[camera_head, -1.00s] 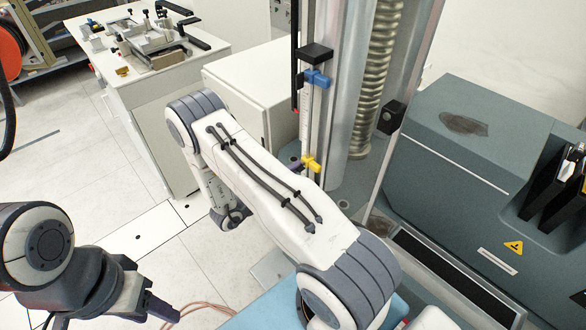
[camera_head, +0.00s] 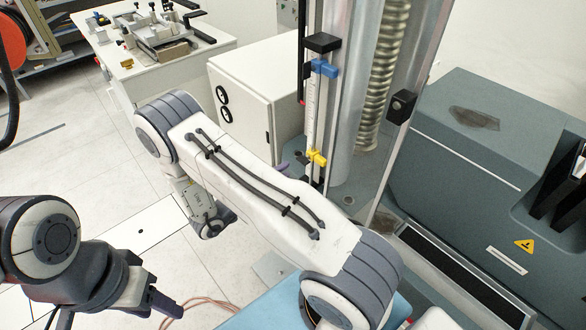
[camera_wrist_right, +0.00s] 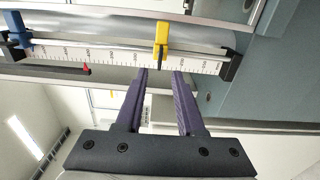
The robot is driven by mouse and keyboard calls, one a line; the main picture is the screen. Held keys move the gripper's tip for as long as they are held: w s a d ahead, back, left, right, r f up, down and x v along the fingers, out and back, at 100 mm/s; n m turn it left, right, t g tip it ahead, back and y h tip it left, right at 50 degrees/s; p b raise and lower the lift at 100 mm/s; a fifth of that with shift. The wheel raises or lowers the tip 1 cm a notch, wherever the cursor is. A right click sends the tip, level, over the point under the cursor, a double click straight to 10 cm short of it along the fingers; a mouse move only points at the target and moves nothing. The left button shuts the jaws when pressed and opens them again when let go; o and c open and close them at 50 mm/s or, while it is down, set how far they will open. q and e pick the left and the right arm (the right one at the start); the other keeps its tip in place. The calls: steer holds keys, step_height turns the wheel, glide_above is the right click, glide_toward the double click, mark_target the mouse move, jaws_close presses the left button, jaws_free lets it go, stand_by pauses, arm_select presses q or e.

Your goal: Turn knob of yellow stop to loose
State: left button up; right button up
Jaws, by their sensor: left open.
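The yellow stop (camera_head: 317,158) sits low on the vertical rail beside the scale of the testing machine. A blue stop (camera_head: 324,68) sits higher on the same rail. In the right wrist view the yellow stop (camera_wrist_right: 161,42) lies just beyond my right gripper (camera_wrist_right: 158,78), roughly in line with the gap between its fingers. That gripper is open and empty, and its fingertips look apart from the stop. In the head view my right arm mostly hides it. My left gripper (camera_head: 166,304) is open at the lower left, far from the stop.
The ruler scale (camera_wrist_right: 120,60) runs along the rail in the right wrist view, with a red pointer (camera_wrist_right: 86,69). A white cabinet (camera_head: 240,105) stands behind my right arm. The grey machine housing (camera_head: 480,150) fills the right side. Open floor lies at left.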

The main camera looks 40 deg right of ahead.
steer(key=a, duration=0.4)
steer(key=shift+s+a+b, duration=0.1)
steer(key=shift+s+b, duration=0.05)
steer(key=shift+b, duration=0.25)
